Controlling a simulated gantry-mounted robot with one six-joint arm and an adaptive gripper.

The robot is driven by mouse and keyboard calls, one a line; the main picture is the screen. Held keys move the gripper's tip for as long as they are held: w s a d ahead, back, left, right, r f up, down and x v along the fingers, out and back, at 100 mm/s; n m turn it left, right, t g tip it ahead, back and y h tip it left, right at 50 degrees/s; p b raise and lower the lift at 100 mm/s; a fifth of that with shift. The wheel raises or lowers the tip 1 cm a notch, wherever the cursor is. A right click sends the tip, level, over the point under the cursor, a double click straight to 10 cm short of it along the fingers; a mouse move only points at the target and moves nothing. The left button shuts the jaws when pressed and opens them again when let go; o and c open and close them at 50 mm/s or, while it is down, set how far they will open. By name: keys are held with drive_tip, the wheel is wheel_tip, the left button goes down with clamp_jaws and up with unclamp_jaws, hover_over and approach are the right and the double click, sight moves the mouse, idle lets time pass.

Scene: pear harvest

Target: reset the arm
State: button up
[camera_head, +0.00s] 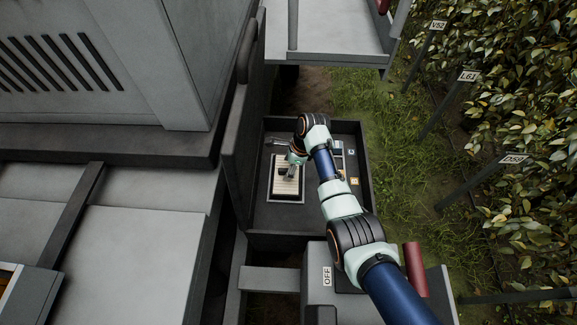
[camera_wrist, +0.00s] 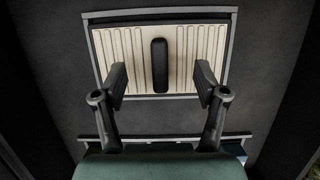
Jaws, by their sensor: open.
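My gripper (camera_wrist: 161,84) is open, with its two fingers apart over a cream ribbed pad (camera_wrist: 133,42) in a grey frame. A dark, rounded upright bar (camera_wrist: 160,65) on the pad shows between the fingers and appears untouched. In the head view my blue and pale green arm reaches from the lower right to the dark tray (camera_head: 275,216). There my gripper (camera_head: 290,178) is above the cream pad (camera_head: 286,188), partly covering it. The gap between fingertips and pad is hard to judge.
Small items with a yellow label (camera_head: 354,181) lie at the tray's right side. Grass and leafy plants with signs, one reading L61 (camera_head: 468,76), are at the right. Grey machine housing (camera_head: 150,60) fills the left.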

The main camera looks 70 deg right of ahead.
drive_tip(key=shift+r, duration=0.1)
wheel_tip(320, 180, up, 7)
drive_tip(key=p, duration=0.7)
drive_tip(key=shift+p, duration=0.35)
idle(0.4)
